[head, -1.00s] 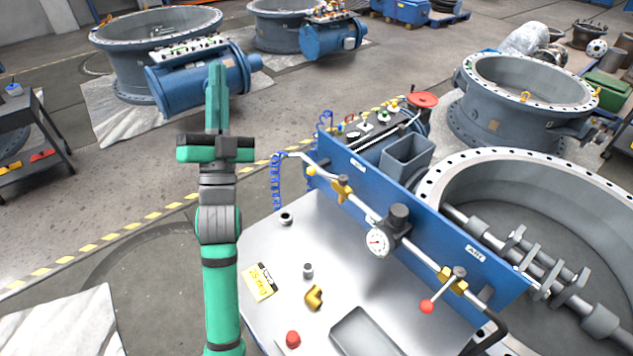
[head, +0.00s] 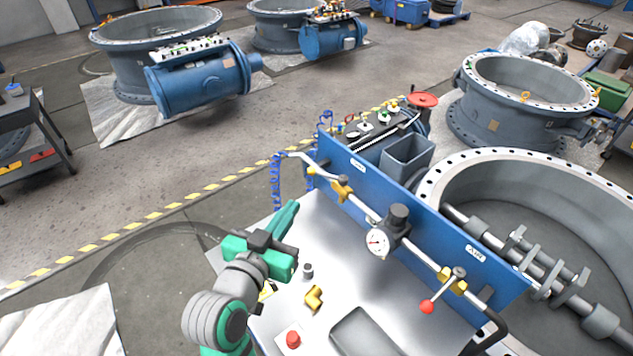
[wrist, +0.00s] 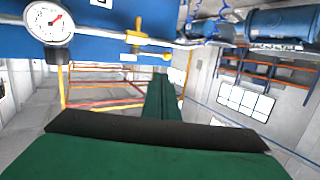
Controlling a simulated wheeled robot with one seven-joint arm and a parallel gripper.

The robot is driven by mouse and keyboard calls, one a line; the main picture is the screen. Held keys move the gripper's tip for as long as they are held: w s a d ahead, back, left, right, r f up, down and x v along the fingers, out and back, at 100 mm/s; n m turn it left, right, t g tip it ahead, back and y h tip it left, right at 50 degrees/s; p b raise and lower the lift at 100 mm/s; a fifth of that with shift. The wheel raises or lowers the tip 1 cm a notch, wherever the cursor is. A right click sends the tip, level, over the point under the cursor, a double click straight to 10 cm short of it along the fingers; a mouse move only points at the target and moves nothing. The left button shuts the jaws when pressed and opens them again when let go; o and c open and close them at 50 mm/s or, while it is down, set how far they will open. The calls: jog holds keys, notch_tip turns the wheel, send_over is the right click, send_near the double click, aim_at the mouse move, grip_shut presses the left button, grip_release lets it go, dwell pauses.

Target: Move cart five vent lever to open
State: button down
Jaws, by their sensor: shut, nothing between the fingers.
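The cart's blue panel (head: 440,238) carries a metal pipe with two yellow valves. The left yellow valve (head: 341,191) has a yellow handle; it also shows in the wrist view (wrist: 140,38). The right yellow valve (head: 452,281) has a lever with a red ball (head: 427,307) that hangs down toward the left. I cannot read which one is the vent lever. My gripper (head: 291,207) is shut and empty over the cart top's left side, pointing toward the panel's left end, apart from both valves. Its shut fingers (wrist: 162,97) also show in the wrist view.
A round gauge (head: 378,242) sits on the pipe between the valves. The silver cart top (head: 330,276) holds a brass elbow (head: 314,298), a red cap (head: 292,340) and a grey tray (head: 368,335). A blue coiled hose (head: 277,180) hangs at the panel's left end.

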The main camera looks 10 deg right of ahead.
send_near(322, 175)
jog(key=x, duration=0.6)
jog(key=shift+w, duration=0.2)
jog(key=shift+f, duration=0.1)
dwell(0.3)
